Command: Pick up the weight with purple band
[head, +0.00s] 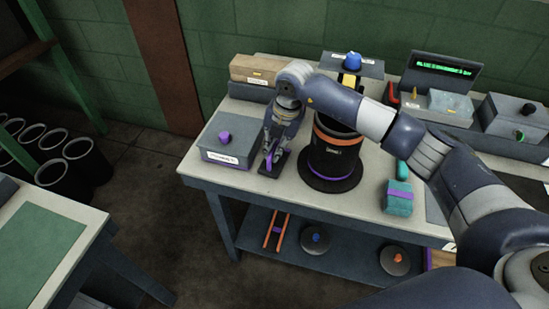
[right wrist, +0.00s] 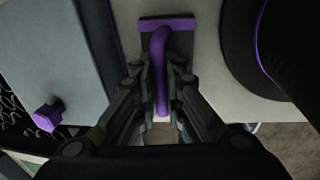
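A dark weight with a purple arched handle (right wrist: 161,85) and a purple strip along its base (right wrist: 167,24) stands on the table in the right wrist view. In the head view, its dark base (head: 270,168) shows beside the gray box, partly hidden by my gripper. My right gripper (head: 273,145) points down over it, one finger on each side of the handle. The fingertips are very close to the handle; whether they press on it is unclear. A teal block with a purple band (head: 399,192) lies farther right on the table. My left gripper is not in view.
A gray box with a purple knob (head: 224,137) stands close on the left of my gripper. A black cylinder with an orange band (head: 335,150) stands close on the right. A cardboard box (head: 255,69) is behind. Round weights (head: 316,240) lie on the lower shelf.

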